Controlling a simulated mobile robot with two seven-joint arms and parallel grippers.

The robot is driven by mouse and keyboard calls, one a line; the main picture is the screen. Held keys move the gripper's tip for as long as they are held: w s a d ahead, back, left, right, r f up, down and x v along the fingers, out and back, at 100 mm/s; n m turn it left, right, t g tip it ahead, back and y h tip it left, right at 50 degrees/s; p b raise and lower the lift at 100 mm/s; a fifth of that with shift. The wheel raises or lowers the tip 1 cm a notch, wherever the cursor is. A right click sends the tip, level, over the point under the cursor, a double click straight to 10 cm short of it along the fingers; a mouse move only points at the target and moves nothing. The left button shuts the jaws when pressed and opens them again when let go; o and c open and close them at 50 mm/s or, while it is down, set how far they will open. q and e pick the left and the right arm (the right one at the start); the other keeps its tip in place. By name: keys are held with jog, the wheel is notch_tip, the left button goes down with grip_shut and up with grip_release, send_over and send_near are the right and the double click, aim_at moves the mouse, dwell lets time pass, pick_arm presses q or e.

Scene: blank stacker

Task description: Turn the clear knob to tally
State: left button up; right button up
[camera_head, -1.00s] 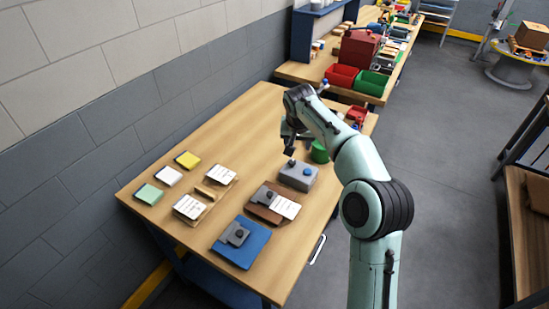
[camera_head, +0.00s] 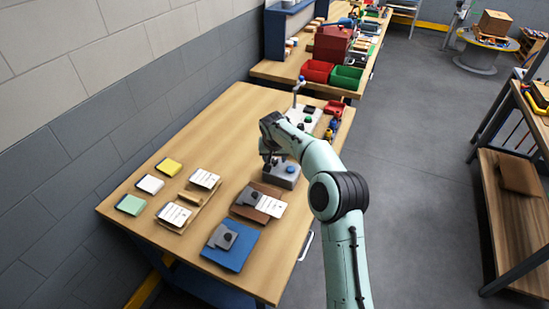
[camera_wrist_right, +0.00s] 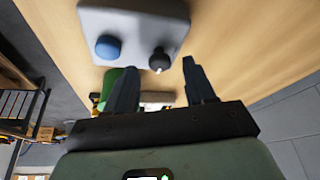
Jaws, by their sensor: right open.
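The grey box (camera_head: 285,180) stands on the wooden table, with a blue round button (camera_head: 290,169) on top. In the right wrist view the box (camera_wrist_right: 135,25) shows the blue button (camera_wrist_right: 107,46) and a black knob (camera_wrist_right: 159,60) with a small white mark. My right gripper (camera_head: 268,163) points down over the box's knob side, and in the head view it hides the knob. My left gripper is not in view.
A brown board with a card (camera_head: 270,206) and a blue board with a grey clip (camera_head: 230,248) lie nearer. Left are a wooden tray with cards (camera_head: 192,203) and several coloured pads. A green object (camera_wrist_right: 107,85) is beside one finger. Red and green bins (camera_head: 346,78) stand beyond.

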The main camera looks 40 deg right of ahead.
jog(key=shift+w+d+f, duration=0.15)
jog(key=shift+w+f, duration=0.05)
jog(key=shift+f, duration=0.4)
grip_shut()
